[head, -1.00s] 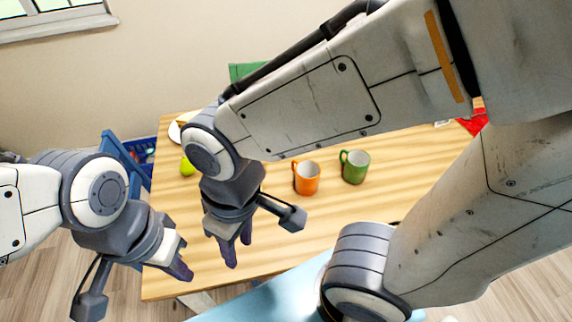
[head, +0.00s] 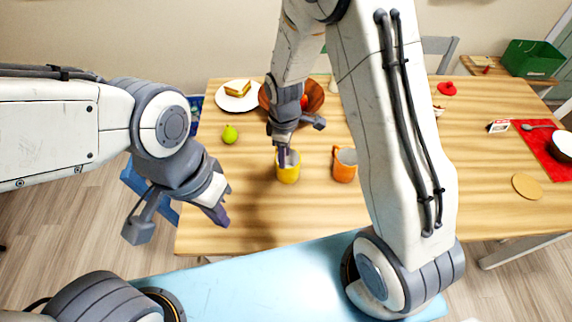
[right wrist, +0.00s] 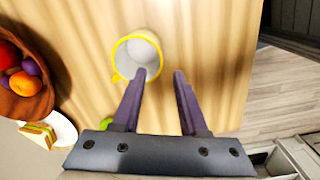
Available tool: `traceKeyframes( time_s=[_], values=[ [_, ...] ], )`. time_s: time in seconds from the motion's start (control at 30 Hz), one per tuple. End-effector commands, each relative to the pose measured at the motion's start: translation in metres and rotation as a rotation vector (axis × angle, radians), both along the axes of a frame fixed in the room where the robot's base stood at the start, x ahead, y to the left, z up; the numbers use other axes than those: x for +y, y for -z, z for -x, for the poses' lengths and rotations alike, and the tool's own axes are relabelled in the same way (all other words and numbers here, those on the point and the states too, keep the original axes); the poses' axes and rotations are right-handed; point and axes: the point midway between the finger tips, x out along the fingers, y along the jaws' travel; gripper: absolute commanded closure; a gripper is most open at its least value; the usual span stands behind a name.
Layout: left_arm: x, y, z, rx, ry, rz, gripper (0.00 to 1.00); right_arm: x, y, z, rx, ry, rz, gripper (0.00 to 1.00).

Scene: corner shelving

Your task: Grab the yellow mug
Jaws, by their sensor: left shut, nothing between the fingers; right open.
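The yellow mug (head: 289,176) stands upright on the table, left of the orange mug (head: 344,168). My right gripper (head: 285,160) points down at the yellow mug's rim from above. In the right wrist view the white-lined mug (right wrist: 122,57) is beyond the open fingers (right wrist: 159,73), left of the gap's centre. The left fingertip overlaps its rim there; whether it touches or is inside the mug I cannot tell. Nothing is between the fingers. My left gripper (head: 221,214) is shut and empty, near the table's front left, apart from the mug.
A fruit bowl (head: 316,97) and a plate with a sandwich (head: 237,97) lie behind the mug. A green pear-like fruit (head: 229,134) is to its left. A red mat (head: 548,146) lies far right. The table's front left area is clear.

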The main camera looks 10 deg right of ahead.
Motion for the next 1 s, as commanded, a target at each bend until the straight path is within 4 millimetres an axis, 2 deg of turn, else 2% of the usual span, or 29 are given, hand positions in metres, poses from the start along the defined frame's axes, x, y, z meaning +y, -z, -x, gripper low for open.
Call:
traceKeyframes(
  time_s=[0.1,0.37,0.7,0.97,1.0],
  values=[
    [0.0,-0.002,0.0,0.0,0.0,0.0,1.0,0.001,0.019,0.001,0.004,-0.001,0.0,0.57],
    [0.0,-0.005,0.0,0.0,0.0,0.0,1.0,0.002,0.039,0.0,0.002,-0.001,0.0,0.57],
    [0.0,-0.015,0.0,0.0,0.0,0.0,1.0,0.003,0.08,-0.001,0.002,-0.001,0.001,0.57],
    [0.0,-0.014,0.0,0.0,0.0,0.0,1.0,0.003,0.084,-0.001,-0.002,0.0,0.001,0.57],
    [0.0,-0.014,0.0,0.0,0.0,0.0,1.0,0.003,0.084,-0.001,-0.001,0.0,0.002,0.65]
  ],
)
